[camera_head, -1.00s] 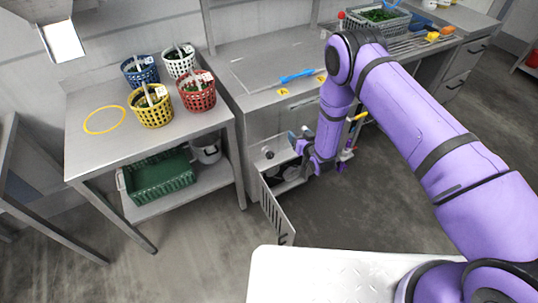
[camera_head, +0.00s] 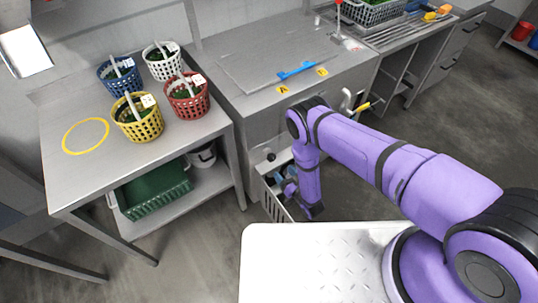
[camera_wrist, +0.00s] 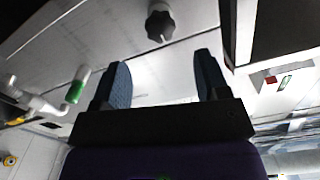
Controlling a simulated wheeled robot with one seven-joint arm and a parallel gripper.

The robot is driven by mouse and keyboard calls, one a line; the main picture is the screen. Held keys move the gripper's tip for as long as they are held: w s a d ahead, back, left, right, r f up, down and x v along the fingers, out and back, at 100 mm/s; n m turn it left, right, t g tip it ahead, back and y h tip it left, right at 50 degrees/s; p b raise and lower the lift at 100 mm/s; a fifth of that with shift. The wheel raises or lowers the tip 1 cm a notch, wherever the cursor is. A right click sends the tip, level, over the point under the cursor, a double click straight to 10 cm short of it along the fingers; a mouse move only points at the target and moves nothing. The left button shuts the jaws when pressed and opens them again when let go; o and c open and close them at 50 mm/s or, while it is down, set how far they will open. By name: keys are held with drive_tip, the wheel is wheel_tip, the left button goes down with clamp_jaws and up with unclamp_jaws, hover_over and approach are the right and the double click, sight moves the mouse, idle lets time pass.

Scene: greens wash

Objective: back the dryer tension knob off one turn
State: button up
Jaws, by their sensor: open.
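A black lobed knob (camera_wrist: 160,22), apparently the dryer tension knob, shows at the top centre of the wrist view on a pale panel. In the head view, a small dark knob (camera_head: 271,157) sits on the front of the low compartment under the bench. My gripper (camera_wrist: 163,72) is open, its two blue-padded fingers apart with nothing between them. The knob lies beyond the fingertips, roughly centred between them, and is not touched. In the head view my gripper (camera_head: 284,180) is low by the compartment, partly hidden by my purple arm.
A slotted door (camera_head: 274,204) hangs open below the bench. A side table holds several baskets, including a yellow one (camera_head: 138,119) and a red one (camera_head: 187,97). A green crate (camera_head: 153,190) is on its lower shelf. A blue-handled tool (camera_head: 296,70) lies on the bench.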

sight(273, 159)
drive_tip(key=x, duration=1)
drive_tip(key=c, duration=0.9)
